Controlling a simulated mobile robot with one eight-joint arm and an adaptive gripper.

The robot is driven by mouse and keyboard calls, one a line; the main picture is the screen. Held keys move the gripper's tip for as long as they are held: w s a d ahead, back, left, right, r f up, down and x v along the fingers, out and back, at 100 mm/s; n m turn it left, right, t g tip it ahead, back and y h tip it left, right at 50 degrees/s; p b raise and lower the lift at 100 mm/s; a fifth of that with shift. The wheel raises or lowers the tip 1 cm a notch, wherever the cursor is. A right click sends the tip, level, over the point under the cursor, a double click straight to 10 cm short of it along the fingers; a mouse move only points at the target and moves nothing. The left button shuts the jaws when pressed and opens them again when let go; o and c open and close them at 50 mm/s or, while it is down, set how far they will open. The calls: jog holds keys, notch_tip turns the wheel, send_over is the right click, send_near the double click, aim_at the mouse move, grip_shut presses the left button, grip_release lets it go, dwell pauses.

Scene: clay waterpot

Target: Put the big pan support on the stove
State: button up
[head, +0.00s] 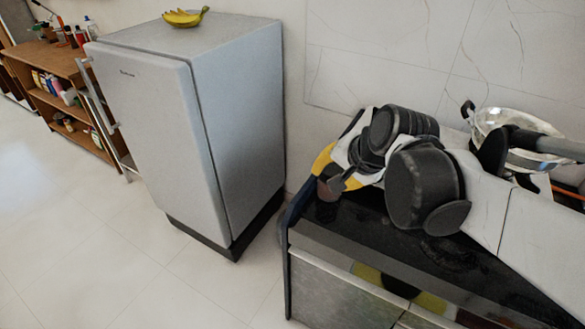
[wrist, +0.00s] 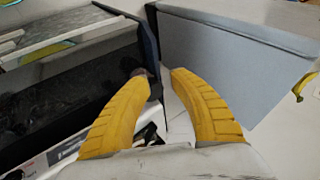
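I cannot make out the big pan support in either view. A black glossy top (head: 455,255), which may be the stove, stands at the right in the head view, partly hidden by my arm; a dark glossy surface also fills the left of the wrist view (wrist: 60,95). My gripper (wrist: 158,74) has two yellow fingers, spread apart with nothing clearly held between them. In the head view my gripper (head: 322,165) is by the left end of the black top, partly hidden by my arm. A small brownish thing (head: 328,189) shows just below it; its contact with the fingers is unclear.
A grey fridge (head: 185,110) with bananas (head: 185,17) on top stands left of the black-topped unit, with a floor gap between. A shiny metal pan (head: 510,122) is at the right, partly behind my arm. A wooden shelf (head: 55,85) stands far left. The floor in front is clear.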

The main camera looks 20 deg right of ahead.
jog(key=s+a+f+n+h, duration=0.1)
jog(key=s+a+n, duration=0.4)
jog(key=s+n, duration=0.3)
jog(key=shift+s+a+n, duration=0.15)
jog(key=shift+a+n, duration=0.15)
jog(key=shift+n, duration=0.7)
